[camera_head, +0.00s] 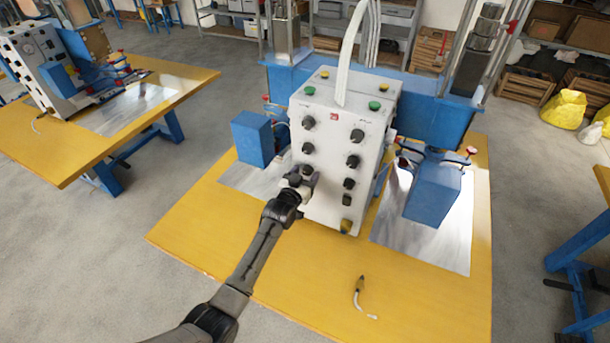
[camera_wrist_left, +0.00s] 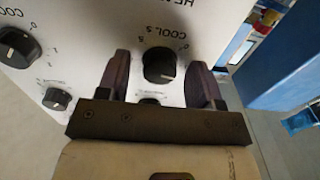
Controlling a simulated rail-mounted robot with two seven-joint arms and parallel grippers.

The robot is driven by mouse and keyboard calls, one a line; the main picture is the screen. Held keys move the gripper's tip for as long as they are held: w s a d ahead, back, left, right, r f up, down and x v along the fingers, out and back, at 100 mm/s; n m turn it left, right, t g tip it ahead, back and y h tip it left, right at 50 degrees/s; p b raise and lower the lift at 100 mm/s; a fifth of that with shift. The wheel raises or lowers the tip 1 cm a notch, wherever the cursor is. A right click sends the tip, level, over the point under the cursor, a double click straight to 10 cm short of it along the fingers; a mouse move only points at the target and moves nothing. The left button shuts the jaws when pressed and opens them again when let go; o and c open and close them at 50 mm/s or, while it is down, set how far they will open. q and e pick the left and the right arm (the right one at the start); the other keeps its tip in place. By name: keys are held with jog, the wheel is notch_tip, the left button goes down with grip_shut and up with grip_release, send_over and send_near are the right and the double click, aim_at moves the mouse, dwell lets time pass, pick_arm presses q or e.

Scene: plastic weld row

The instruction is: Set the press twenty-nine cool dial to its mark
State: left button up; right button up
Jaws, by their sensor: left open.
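The white press control box (camera_head: 328,160) stands on the yellow table, with black dials in two columns on its front. My left gripper (camera_head: 301,180) is at the lower part of the left column and hides what is behind it. In the left wrist view a black dial (camera_wrist_left: 159,65) with a pale pointer line sits between the two open fingers of my left gripper (camera_wrist_left: 160,85). Gaps show on both sides of the dial. Its label above reads roughly "COOL". I cannot tell where its mark is. My right gripper is out of view.
Another large dial (camera_wrist_left: 18,47) and a small dial (camera_wrist_left: 57,99) are on the panel to the left. Blue blocks (camera_head: 253,138) and (camera_head: 433,192) flank the box over metal plates. A small tool with a pale cord (camera_head: 360,290) lies on the table front.

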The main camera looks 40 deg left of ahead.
pick_arm(q)
jog(key=c, duration=0.9)
